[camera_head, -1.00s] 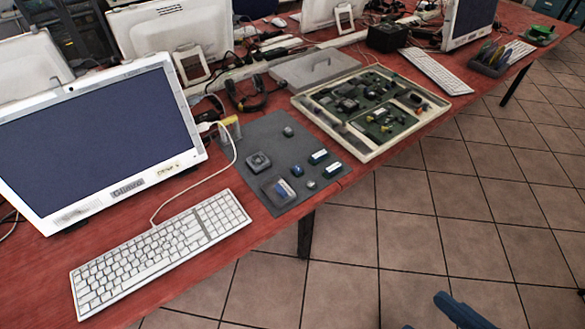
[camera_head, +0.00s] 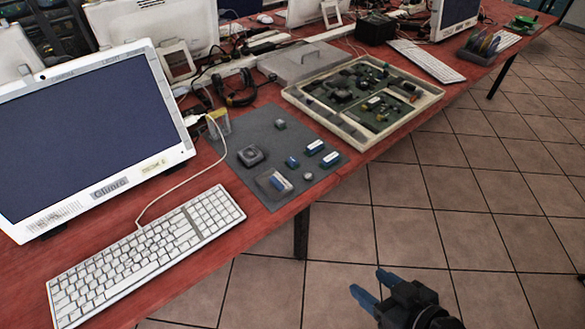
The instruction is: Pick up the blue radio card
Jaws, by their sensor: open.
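Several small blue pieces lie on a dark grey mat (camera_head: 262,134) on the red table. Two blue pieces with white tops, one farther back (camera_head: 315,147) and one near the right edge (camera_head: 331,159), sit at the mat's right. A small blue block (camera_head: 292,161) is left of them. Another blue and white piece (camera_head: 280,182) lies in a grey holder at the mat's front. I cannot tell which one is the radio card. My gripper (camera_head: 367,281), with blue fingers, is open and empty at the bottom, beyond the table's front edge and apart from the mat.
A white keyboard (camera_head: 145,255) and monitor (camera_head: 95,130) stand left of the mat. A white cable (camera_head: 178,187) runs beside the mat. A cream-framed circuit board tray (camera_head: 375,140) is to its right, a headset (camera_head: 232,92) behind. Tiled floor is clear in front.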

